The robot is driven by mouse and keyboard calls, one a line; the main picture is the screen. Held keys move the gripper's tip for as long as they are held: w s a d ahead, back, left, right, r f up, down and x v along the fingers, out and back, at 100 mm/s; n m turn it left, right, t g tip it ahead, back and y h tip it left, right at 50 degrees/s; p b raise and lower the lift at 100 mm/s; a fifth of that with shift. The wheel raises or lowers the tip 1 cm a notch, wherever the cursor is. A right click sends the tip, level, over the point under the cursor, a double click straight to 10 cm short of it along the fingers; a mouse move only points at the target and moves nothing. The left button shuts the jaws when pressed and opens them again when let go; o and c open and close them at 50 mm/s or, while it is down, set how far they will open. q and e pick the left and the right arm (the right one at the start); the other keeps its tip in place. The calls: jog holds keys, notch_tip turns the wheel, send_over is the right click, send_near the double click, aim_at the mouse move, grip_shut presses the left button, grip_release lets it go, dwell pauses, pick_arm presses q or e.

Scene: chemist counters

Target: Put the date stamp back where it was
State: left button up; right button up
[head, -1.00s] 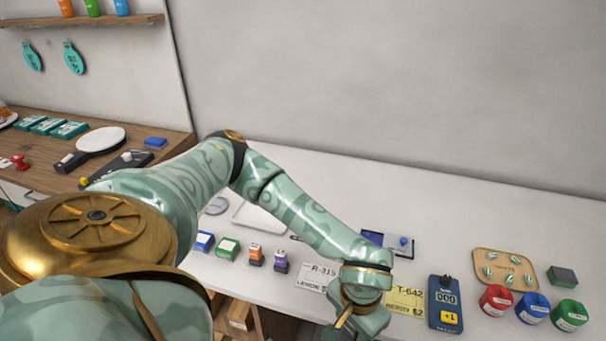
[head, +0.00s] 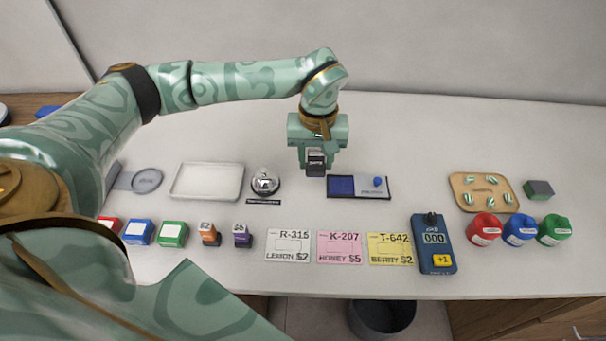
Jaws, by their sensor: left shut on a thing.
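My left gripper (head: 317,155) reaches in from the left over the back half of the white counter, fingers pointing down. It is shut on a small dark block, which I take to be the date stamp (head: 316,164). The block sits between the fingertips, just left of and behind the open blue ink pad (head: 341,186). I cannot tell whether its base touches the counter. A silver bell (head: 265,181) stands to the left of the gripper, with a small black label strip (head: 263,202) in front of it. My right gripper is not in view.
A white tray (head: 207,181) lies left of the bell. Along the front are colour stamps (head: 173,234), three tickets (head: 339,247) and a blue counter device (head: 433,244). At right are a wooden tray (head: 463,184) and round pots (head: 520,229). The counter's back strip is clear.

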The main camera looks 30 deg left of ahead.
pick_arm(q)
jog(key=a+f, duration=0.2)
jog(key=f, duration=0.1)
jog(key=a+f+b, duration=0.1)
jog(key=shift+w+a+f, duration=0.1)
jog(key=shift+w+f, duration=0.3)
jog(key=f, duration=0.1)
jog(key=f+b, duration=0.1)
jog(key=f, duration=0.1)
jog(key=shift+a+f, duration=0.3)
jog(key=shift+a, duration=0.05)
jog(key=shift+w+f, duration=0.1)
jog(key=o, duration=0.8)
